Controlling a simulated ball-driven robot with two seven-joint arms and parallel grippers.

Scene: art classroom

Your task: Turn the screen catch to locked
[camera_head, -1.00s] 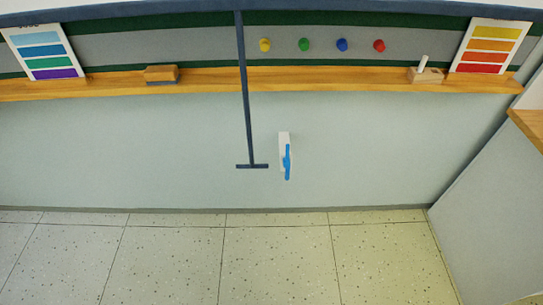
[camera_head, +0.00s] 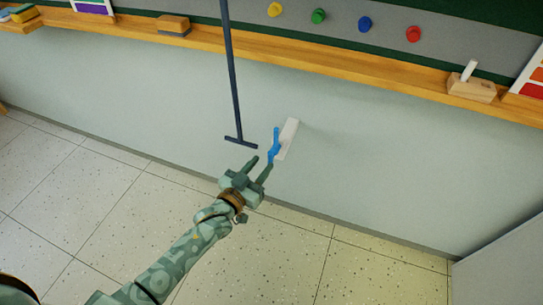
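The screen catch is a blue lever (camera_head: 274,147) on a white plate (camera_head: 288,138), fixed low on the pale wall panel below the wooden ledge. The lever runs roughly along the plate's length, on its left side in the picture. My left gripper (camera_head: 260,167) is just below and left of the lever's lower end, with its two dark green fingers spread apart and nothing seen between them. The fingertips look close to the lever; I cannot tell whether they touch it. My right gripper is not in view.
A dark blue bar with a crosspiece foot (camera_head: 241,141) hangs just left of the catch. A wooden ledge (camera_head: 330,68) runs above, carrying an eraser (camera_head: 174,25) and a wooden block holder (camera_head: 472,87). Coloured magnets sit on the board. The tiled floor (camera_head: 100,190) is clear.

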